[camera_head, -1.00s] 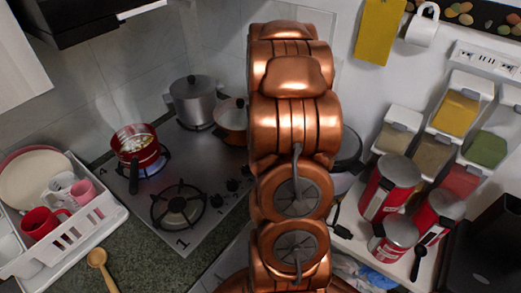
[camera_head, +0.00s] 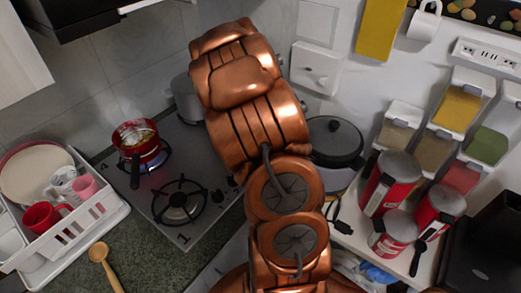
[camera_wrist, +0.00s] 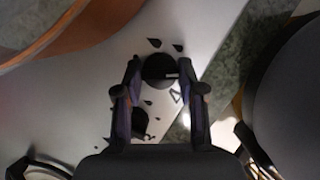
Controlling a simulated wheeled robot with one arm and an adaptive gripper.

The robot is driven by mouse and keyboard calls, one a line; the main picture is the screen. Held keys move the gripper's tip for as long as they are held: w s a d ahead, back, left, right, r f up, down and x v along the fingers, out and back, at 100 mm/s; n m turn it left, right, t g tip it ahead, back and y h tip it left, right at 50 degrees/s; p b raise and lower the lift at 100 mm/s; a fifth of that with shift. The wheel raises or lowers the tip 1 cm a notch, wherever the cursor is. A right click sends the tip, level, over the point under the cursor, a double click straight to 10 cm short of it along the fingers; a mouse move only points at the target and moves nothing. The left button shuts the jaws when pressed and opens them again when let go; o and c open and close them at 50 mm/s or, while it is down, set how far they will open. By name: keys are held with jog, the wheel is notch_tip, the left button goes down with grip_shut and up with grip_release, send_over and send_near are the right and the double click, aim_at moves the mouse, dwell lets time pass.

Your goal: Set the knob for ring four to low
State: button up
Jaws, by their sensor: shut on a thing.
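In the wrist view, my gripper (camera_wrist: 160,88) has its two fingers on either side of a round black knob (camera_wrist: 158,68) on the grey stove panel, closed on it. A white line on the knob points right. Drop-shaped marks are printed around it. A second dark knob (camera_wrist: 138,122) shows between the fingers, nearer the palm. In the head view, the stove (camera_head: 165,228) has a red pot (camera_head: 134,137) on a burner with a bluish flame, near a printed 4.
An empty burner (camera_head: 180,202) is at the stove's front. A steel pot (camera_head: 187,100) stands behind, partly hidden by my arm. A dark-lidded cooker (camera_head: 335,142) stands right of my arm. A dish rack (camera_head: 115,215) and wooden spoon (camera_head: 104,262) are at left.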

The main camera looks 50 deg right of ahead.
dwell(0.5)
jog(key=o, duration=1.1)
jog(key=shift+o, duration=0.2)
jog(key=v, duration=1.2)
jog(key=shift+w, duration=0.1)
jog(key=s+a+r+n+g+y+b, duration=0.1)
jog(key=s+a+r+n+y, duration=0.1)
jog(key=a+n, duration=0.9)
jog(key=s+a+r+n+y, duration=0.2)
jog(key=s+a+n+y, duration=0.1)
jog(key=a+n, duration=0.9)
jog(key=s+a+r+n+g, duration=0.1)
jog(key=s+a+n, duration=0.2)
jog(key=s+n, duration=0.4)
jog(key=s+a+r+n+g+h, duration=0.1)
jog(key=s+a+n, duration=0.3)
jog(key=n, duration=1.3)
jog(key=s+g+b, duration=0.1)
jog(key=s, duration=0.2)
